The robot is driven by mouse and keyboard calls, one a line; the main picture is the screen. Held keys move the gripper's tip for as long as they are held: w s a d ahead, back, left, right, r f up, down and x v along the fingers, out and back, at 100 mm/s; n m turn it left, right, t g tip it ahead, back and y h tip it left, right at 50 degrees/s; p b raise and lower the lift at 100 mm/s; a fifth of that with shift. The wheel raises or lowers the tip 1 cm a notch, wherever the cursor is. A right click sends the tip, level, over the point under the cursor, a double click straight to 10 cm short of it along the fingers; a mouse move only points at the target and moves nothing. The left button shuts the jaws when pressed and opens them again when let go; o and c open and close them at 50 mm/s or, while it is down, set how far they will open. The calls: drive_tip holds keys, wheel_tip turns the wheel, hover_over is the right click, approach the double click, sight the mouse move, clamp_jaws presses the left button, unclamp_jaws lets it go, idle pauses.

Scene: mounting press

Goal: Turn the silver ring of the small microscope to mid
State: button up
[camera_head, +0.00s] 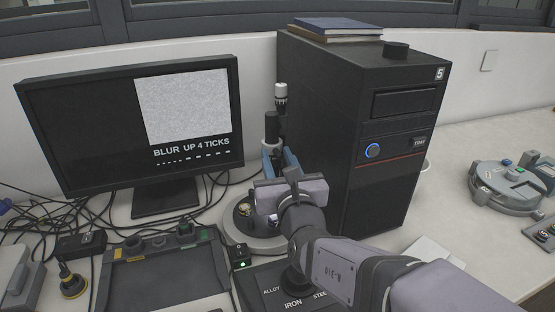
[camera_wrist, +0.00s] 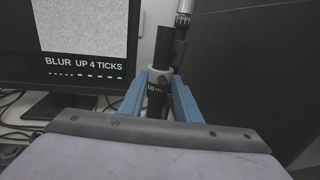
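The small microscope shows behind my gripper (camera_head: 275,155) in the head view, with a black tube (camera_head: 271,127) and a separate silver-topped part (camera_head: 281,92) beside it. In the wrist view the dark tube (camera_wrist: 163,48) rises between my two blue fingers. A silver-grey ring (camera_wrist: 155,77) lies between the fingertips (camera_wrist: 158,84), with white "LO" lettering just below. The fingertips are close on both sides of the ring; I cannot tell whether they touch it. The monitor (camera_head: 139,118) reads "BLUR UP 4 TICKS" above a row of dashes. My gripper hides the microscope's lower part.
A black computer tower (camera_head: 364,130) stands close on the right, with books (camera_head: 336,28) on top. Cables (camera_head: 95,215) lie around the monitor's foot. A dark tray (camera_head: 165,270) is at the front left. A round grey device (camera_head: 508,185) sits far right.

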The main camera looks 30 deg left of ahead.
drive_tip(key=shift+f, duration=0.1)
drive_tip(key=b+v, duration=0.1)
drive_tip(key=v, duration=0.6)
drive_tip(key=shift+b, duration=0.35)
drive_tip(key=shift+s+d, duration=0.1)
drive_tip(key=shift+s, duration=0.05)
